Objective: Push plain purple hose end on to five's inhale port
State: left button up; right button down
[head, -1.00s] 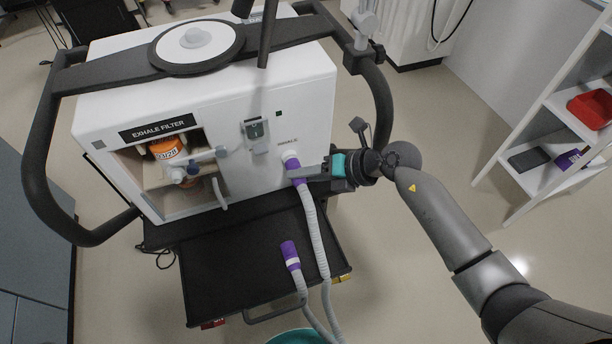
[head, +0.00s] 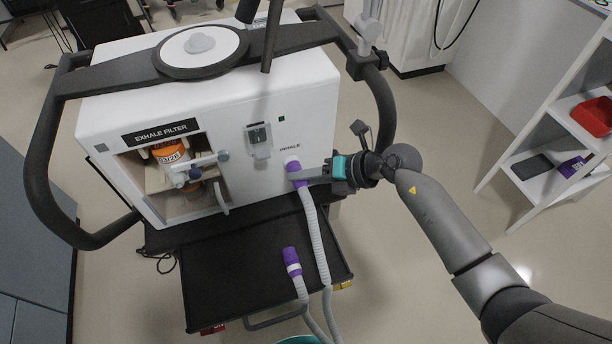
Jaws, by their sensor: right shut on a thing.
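The white ventilator (head: 230,110) has an inhale port (head: 291,160) on its front, under the word INHALE. The plain purple hose end (head: 298,180) is up against this port, with its grey hose (head: 316,235) hanging below. My right gripper (head: 298,175) comes in from the right and is shut on this purple end. The fingers partly cover it, and I cannot tell how far it sits on the port. A second purple hose end with a white band (head: 291,262) lies on the black shelf (head: 225,270). My left gripper is out of view.
The exhale filter bay (head: 172,165), with an orange-labelled filter, is open at the left of the port. Black handles (head: 40,150) curve around the ventilator. A white shelf unit (head: 545,160) with a red bin (head: 594,116) stands at the right. Floor between is clear.

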jog(key=shift+c, duration=2.2)
grip_release()
jog(key=shift+s, duration=0.1)
